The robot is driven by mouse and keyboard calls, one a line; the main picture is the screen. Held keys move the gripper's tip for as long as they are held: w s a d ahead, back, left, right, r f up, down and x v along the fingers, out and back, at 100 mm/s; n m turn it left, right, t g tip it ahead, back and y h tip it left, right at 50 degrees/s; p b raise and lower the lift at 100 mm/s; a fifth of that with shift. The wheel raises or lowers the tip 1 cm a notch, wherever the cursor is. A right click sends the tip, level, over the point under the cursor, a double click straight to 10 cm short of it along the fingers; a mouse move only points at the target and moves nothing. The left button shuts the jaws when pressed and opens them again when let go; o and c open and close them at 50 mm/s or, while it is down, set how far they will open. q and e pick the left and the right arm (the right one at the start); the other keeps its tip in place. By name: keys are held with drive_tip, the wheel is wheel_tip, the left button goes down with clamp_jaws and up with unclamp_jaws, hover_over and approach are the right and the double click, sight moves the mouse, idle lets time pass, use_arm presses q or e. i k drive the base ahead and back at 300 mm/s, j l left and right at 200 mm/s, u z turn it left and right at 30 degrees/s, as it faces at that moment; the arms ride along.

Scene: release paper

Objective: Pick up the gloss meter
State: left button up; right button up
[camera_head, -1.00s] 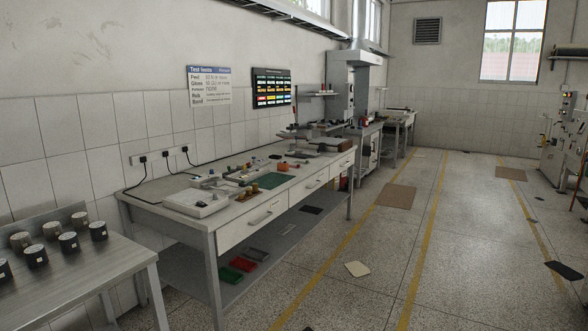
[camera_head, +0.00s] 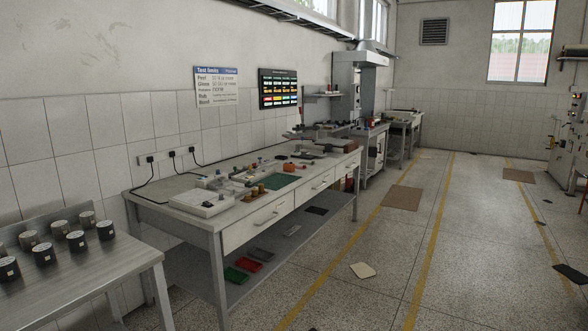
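The long grey workbench (camera_head: 232,215) stands against the left wall with many small items on its top. A white tray-like device (camera_head: 198,202) sits at its near end. A green mat (camera_head: 281,181) lies near the front edge, with an orange item (camera_head: 289,167) just behind it. Small brownish pieces (camera_head: 254,191) stand left of the mat. I cannot tell which of the small items is the gloss meter at this distance. Neither of my grippers is in view.
A metal table (camera_head: 112,268) with several dark cylinders (camera_head: 76,240) is at the near left. Red (camera_head: 248,266) and green (camera_head: 235,275) trays lie on the bench's lower shelf. The floor aisle (camera_head: 400,240) is mostly clear, with a pale sheet (camera_head: 362,270) and a brown mat (camera_head: 402,197).

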sight(288, 167)
drive_tip(key=i+l+z, duration=0.1)
drive_tip(key=i+z, duration=0.35)
drive_tip(key=i, duration=1.7)
drive_tip(key=i+u, duration=0.1)
drive_tip(key=i, duration=1.5)
